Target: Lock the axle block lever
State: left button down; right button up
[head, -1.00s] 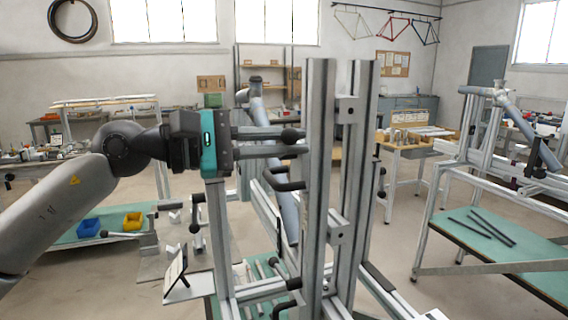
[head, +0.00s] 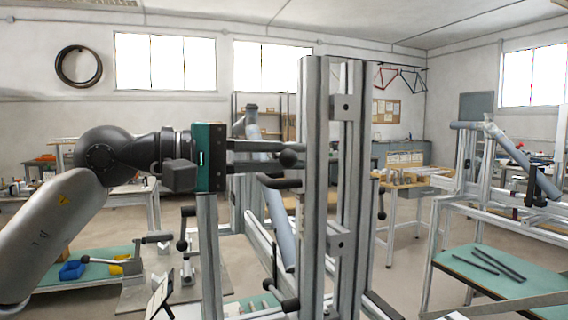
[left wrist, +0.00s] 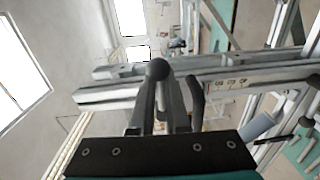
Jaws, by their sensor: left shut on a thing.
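A lever with a black ball knob (head: 289,158) is at the upright aluminium posts of the jig. My left gripper (head: 272,156) reaches in from the left, level, with its two fingers shut on this lever close to the knob. In the left wrist view, the knob (left wrist: 158,69) shows at the tips of the fingers, and a dark handle (left wrist: 196,98) lies just right of them. In the head view a dark handle (head: 280,182) sits just below the fingers. Which lever is the axle block's, and whether it is locked, I cannot tell. My right gripper is not in view.
The tall jig posts (head: 313,200) stand close to the fingertips on the right. Other ball-ended levers stick out lower down, one at the left (head: 183,243) and one at the bottom (head: 290,305). A green-topped bench (head: 500,270) stands at the right. Open floor lies behind.

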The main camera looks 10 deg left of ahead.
pick_arm(q)
jog(key=shift+s+d+f, duration=0.2)
jog(key=shift+d+f, duration=0.1)
jog(key=shift+f, duration=0.1)
jog(key=c, duration=1)
grip_release()
jog(key=shift+a, duration=0.1)
jog(key=shift+o, duration=0.5)
jog(key=shift+s, duration=0.1)
jog(key=shift+s+r, duration=0.15)
jog(key=shift+r, duration=0.05)
jog(key=shift+r, duration=0.15)
